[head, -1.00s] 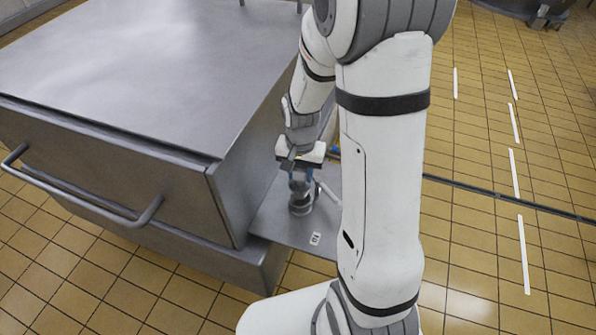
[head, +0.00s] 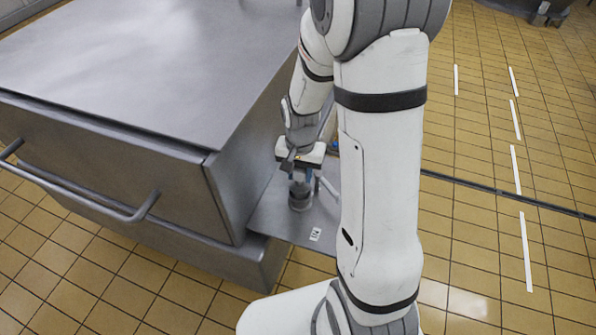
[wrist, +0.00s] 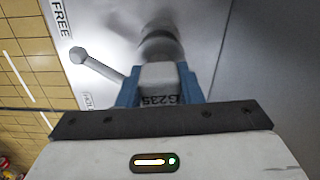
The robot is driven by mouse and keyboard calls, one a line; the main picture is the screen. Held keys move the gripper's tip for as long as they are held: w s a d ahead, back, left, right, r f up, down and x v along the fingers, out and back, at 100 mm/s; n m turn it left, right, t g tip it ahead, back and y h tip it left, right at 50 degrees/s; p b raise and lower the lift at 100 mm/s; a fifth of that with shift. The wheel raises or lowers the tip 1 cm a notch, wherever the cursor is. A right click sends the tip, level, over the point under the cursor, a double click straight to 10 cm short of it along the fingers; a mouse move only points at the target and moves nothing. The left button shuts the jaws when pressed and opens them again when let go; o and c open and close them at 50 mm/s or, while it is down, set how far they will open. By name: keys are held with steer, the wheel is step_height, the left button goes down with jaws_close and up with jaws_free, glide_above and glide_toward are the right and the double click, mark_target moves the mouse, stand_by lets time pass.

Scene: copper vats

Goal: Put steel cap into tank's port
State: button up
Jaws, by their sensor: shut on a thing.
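My gripper (wrist: 158,90) is shut on a pale grey block marked G235, which appears to be the grip of the steel cap (wrist: 158,72). The blue fingers press on both its sides. In the head view my gripper (head: 300,168) is above a short steel cylinder, apparently the port (head: 299,198), on the plate beside the tank (head: 225,190). In the wrist view a blurred round steel part lies just beyond the block. I cannot tell where cap ends and port begins, or whether they touch.
A steel lever with a round knob (wrist: 78,56) stands left of the cap in the wrist view. A label reading FREE (wrist: 60,18) is on the plate, and a second label is partly hidden. The tank wall rises close by. A bar handle (head: 140,212) juts from the tank's front.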

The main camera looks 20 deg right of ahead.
mark_target(300, 168)
steer(key=shift+f+b, duration=0.95)
steer(key=shift+f, duration=0.35)
steer(key=shift+f+b, duration=0.4)
steer(key=shift+f, duration=0.15)
stand_by(0.4)
steer(key=o, duration=1.2)
steer(key=shift+c, duration=0.2)
steer(key=shift+r+p, duration=0.8)
steer(key=shift+r, duration=3.1)
steer(key=shift+r, duration=0.1)
steer(key=s+r+n+t+p, duration=0.1)
steer(key=s+r+n+p, duration=0.1)
steer(key=r, duration=0.6)
steer(key=s+r+n+p, duration=0.2)
steer(key=s+r+p, duration=0.3)
steer(key=s+r, duration=0.2)
steer(key=s+r+n+t+p, duration=0.1)
steer(key=s+r+p, duration=0.3)
steer(key=r, duration=0.5)
steer(key=shift+s+a+n+t, duration=0.15)
steer(key=shift+s+n+t, duration=0.15)
steer(key=shift+s+n, duration=0.2)
